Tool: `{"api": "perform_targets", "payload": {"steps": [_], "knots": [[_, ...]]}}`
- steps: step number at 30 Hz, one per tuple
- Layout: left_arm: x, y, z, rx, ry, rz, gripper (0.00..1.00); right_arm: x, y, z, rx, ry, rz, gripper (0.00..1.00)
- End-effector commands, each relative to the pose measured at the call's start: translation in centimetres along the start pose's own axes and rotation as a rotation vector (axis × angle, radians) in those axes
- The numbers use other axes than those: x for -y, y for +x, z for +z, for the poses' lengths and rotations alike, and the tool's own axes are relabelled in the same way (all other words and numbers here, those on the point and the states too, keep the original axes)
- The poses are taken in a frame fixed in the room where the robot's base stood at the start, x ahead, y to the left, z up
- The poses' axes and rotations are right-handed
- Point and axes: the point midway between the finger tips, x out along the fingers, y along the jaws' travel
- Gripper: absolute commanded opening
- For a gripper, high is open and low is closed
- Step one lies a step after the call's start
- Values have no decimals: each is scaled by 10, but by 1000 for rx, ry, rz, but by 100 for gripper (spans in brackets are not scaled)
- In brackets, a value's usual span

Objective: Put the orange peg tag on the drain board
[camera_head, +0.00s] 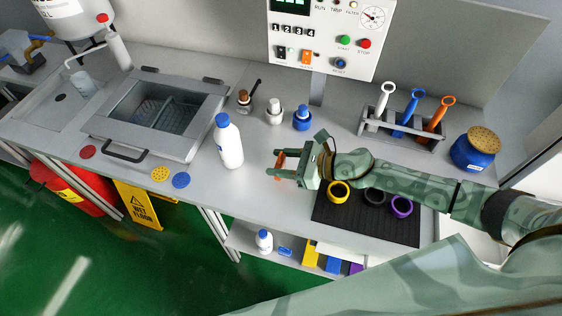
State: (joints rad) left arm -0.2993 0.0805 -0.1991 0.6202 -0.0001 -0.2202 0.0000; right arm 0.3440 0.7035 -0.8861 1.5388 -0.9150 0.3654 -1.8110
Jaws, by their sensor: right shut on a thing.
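My right gripper (279,165) reaches in from the right, above the grey bench. It is shut on a small orange piece (280,160), which looks like the orange peg tag; the fingers hide part of it. A flat grey basin area with a dark drain hole (40,105) lies at the far left, and a dark ribbed mat (325,213) lies below my right forearm. I cannot tell for certain which of these is the drain board. My left gripper is not in view.
A white bottle (229,143) stands just left of the gripper. A lidded grey sink (158,110) is farther left. Small bottles (274,112) stand behind. A rack (404,130) of ring-handled tools and a blue jar (473,155) stand right. Yellow (338,193) and purple rings lie on the mat.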

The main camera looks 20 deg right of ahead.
Motion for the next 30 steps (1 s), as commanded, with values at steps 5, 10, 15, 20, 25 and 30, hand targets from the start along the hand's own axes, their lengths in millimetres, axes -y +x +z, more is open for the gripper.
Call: {"api": "perform_targets", "payload": {"steps": [5,10,15,20,25,30], "knots": [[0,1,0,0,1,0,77,0,0,-1,0,0,0,23],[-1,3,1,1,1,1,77,0,1,-3,0,0,0,64],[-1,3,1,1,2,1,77,0,0,-3,0,0,0,67],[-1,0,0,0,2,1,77,0,0,0,0,-1,0,67],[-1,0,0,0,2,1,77,0,-22,-1,-3,1,-2,67],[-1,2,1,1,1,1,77,0,-64,-1,-4,0,0,67]]}}
